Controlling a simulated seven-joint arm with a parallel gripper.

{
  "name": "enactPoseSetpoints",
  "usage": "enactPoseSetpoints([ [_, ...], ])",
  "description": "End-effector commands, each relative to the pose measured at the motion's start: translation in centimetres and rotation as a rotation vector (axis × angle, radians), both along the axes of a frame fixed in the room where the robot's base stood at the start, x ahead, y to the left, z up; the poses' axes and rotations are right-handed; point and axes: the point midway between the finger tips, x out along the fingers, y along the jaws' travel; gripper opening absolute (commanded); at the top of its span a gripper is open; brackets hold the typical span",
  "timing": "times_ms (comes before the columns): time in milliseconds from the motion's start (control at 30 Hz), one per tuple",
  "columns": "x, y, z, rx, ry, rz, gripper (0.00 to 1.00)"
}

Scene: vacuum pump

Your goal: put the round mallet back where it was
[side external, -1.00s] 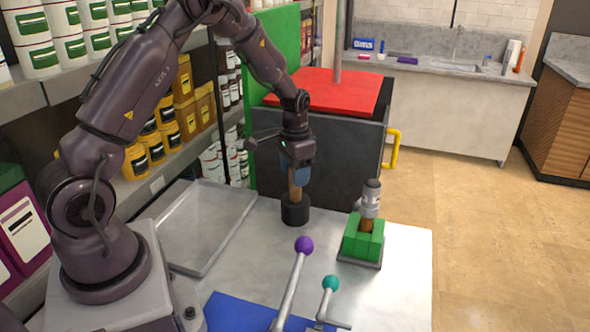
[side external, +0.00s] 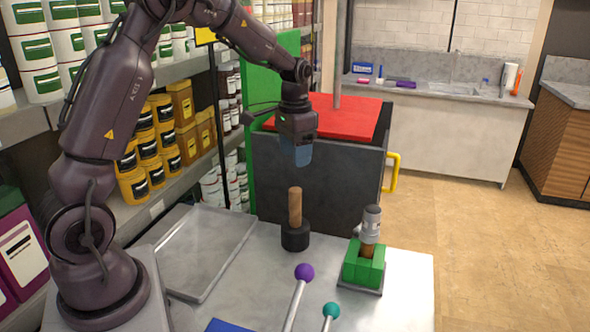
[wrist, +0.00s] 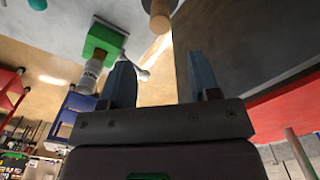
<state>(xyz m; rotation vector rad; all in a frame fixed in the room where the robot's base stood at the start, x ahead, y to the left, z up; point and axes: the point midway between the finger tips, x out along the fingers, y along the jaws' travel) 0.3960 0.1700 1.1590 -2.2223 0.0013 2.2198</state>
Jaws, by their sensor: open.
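The round mallet (side external: 296,235) stands upright on the grey table, its black round head down and its wooden handle pointing up. My gripper (side external: 303,160) is open and empty, above the mallet's handle and apart from it. In the wrist view the blue fingers of my gripper (wrist: 160,85) are spread with nothing between them. The end of the mallet's wooden handle (wrist: 160,20) shows beyond them at the top, with part of the dark head behind it.
A green holder (side external: 363,265) with a grey-headed, wooden-handled tool (side external: 371,222) stands to the right. An empty metal tray (side external: 205,250) lies to the left. Levers with purple (side external: 304,272) and teal (side external: 331,310) knobs are in front. A dark box with a red top (side external: 330,105) stands behind.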

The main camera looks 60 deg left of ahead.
Motion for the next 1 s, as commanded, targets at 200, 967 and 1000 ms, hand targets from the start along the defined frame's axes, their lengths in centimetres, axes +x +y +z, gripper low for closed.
enactPoseSetpoints([
  [200,-0.8,-1.7,3.0,0.008,-0.036,-0.001,0.56],
  [967,-19.6,-16.9,11.9,0.002,-0.482,-0.001,0.56],
  [1000,-19.8,-16.9,11.8,0.001,-0.488,0.000,0.56],
])
